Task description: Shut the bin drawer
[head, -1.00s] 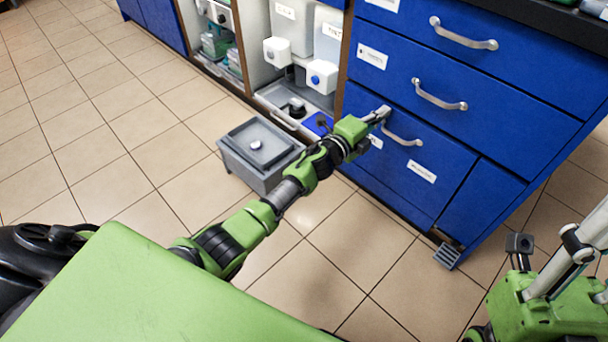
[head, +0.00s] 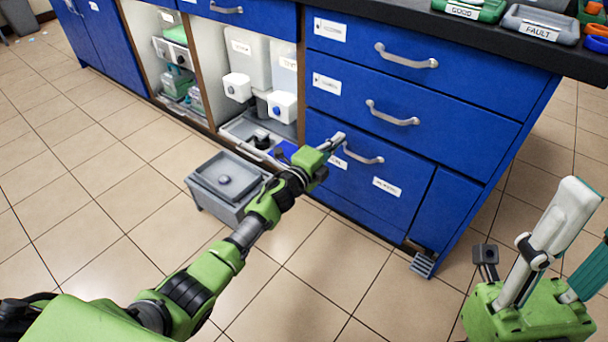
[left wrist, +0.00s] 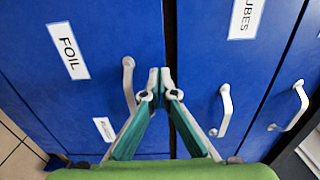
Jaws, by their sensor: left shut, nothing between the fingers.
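The lowest large blue drawer (head: 345,190) has a curved handle (head: 362,155) and two white labels. In the left wrist view its front (left wrist: 60,110) is marked FOIL, and the smaller label (left wrist: 103,128) is unreadable. I cannot read the word bin on any front. A dark gap runs between this front and the TUBES drawer (left wrist: 195,70); whether it stands slightly out is unclear. My left gripper (head: 338,140) is shut and empty at the drawer's upper edge, beside the handle. In the left wrist view its fingertips (left wrist: 160,86) meet near that gap; contact is unclear.
Two blue drawers stand above, with handles (head: 392,113) and (head: 406,56). A grey lidded box (head: 225,183) stands on the floor below my left arm. An open bay holds white containers (head: 250,60). GOOD (head: 465,10) and FAULT (head: 540,25) trays sit on the black counter.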

